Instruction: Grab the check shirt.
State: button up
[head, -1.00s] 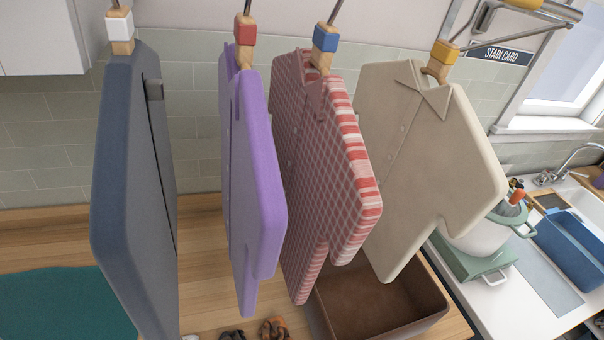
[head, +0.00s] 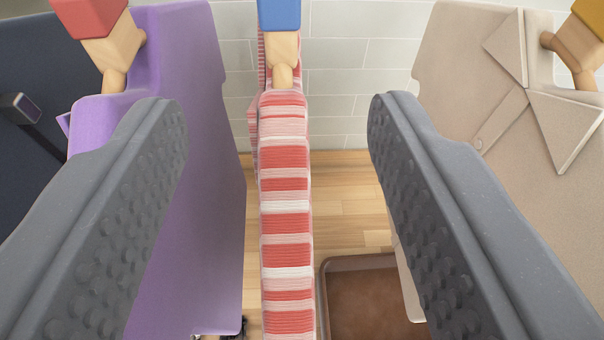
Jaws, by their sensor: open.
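The check shirt (head: 286,215), red and white, hangs edge-on in the middle of the head view from a wooden hanger with a blue block (head: 279,14). My gripper (head: 272,110) is open, with one grey studded finger on each side of the shirt. Clear gaps show between the shirt and both fingers in the picture. The shirt's broad faces are mostly hidden by the edge-on angle.
A purple shirt (head: 205,200) hangs close on the left, partly behind the left finger. A beige shirt (head: 460,60) hangs on the right behind the right finger. A dark blue garment (head: 30,70) is at far left. A brown bin (head: 345,263) stands below on the wooden surface.

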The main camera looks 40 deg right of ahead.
aim_at(278, 41)
jog(key=p+x, duration=0.1)
jog(key=x, duration=0.4)
jog(key=shift+w+d, duration=0.2)
jog(key=shift+w, duration=0.15)
jog(key=x, duration=0.1)
jog(key=p+x, duration=0.1)
jog(key=x, duration=0.1)
jog(key=p+x, duration=0.1)
jog(key=shift+w+d+f, duration=0.1)
jog(key=shift+w+f, duration=0.2)
jog(key=shift+f, duration=0.1)
grip_shut()
